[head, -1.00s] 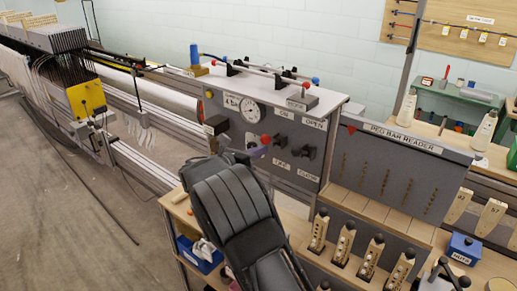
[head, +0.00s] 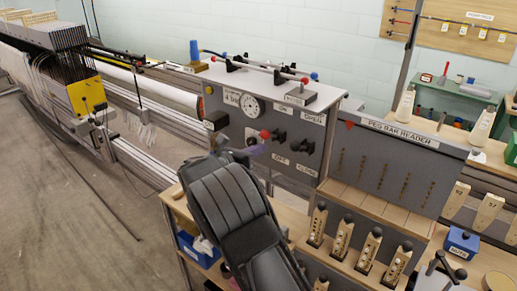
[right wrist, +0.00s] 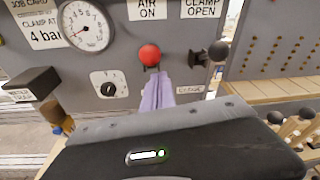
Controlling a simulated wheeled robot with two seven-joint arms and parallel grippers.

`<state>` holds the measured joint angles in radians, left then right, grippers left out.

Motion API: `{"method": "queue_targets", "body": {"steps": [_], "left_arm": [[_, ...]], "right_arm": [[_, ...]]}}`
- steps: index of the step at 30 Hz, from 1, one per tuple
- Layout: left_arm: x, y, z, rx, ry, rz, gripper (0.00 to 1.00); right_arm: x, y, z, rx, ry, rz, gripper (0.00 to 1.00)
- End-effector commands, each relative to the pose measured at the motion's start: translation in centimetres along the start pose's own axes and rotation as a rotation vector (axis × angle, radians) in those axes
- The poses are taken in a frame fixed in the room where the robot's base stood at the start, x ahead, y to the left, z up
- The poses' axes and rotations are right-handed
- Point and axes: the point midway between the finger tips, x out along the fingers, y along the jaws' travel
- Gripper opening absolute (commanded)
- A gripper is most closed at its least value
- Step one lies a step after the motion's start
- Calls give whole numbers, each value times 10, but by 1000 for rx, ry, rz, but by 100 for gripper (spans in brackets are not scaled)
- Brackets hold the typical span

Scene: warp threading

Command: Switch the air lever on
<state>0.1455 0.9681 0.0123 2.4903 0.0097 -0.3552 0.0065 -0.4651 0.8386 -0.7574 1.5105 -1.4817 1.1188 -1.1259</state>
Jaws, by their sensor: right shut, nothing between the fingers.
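The air lever's red ball (right wrist: 149,55) stands on the grey panel just below the "AIR ON" label (right wrist: 153,9) in the right wrist view. It also shows in the head view (head: 265,134). A short dark piece below the ball meets the tips of my right gripper (right wrist: 158,80), so most of the lever is hidden. The right gripper's pale purple fingers are shut and empty, pointing up just under the ball; I cannot tell if they touch it. In the head view my right gripper (head: 254,150) is partly hidden by my own dark wrist. My left gripper is not in view.
A round gauge (right wrist: 85,26) and a black dial (right wrist: 109,83) lie left of the lever. A black clamp knob (right wrist: 218,50) sits close on its right. The peg bar reader (head: 385,170) stands further right.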

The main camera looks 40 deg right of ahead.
Motion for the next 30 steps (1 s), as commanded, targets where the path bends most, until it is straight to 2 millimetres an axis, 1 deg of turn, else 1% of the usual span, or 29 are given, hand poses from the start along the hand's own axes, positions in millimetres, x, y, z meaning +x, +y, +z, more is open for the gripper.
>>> {"method": "queue_targets", "body": {"steps": [1, 2, 9, 15, 21, 30], "left_arm": [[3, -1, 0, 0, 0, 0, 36], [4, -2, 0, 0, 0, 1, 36], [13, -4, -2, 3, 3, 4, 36], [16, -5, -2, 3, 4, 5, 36], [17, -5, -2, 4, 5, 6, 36], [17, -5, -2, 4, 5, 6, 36]], "right_arm": [[-2, 3, -14, -10, 9, 3, 0], [-3, 4, -21, -13, 15, 3, 0], [-39, -2, 18, -7, 22, 8, 0], [-60, -5, 43, -12, 23, 6, 0], [-67, -7, 51, -16, 24, 5, 0], [-67, -7, 51, -16, 24, 5, 0]]}}
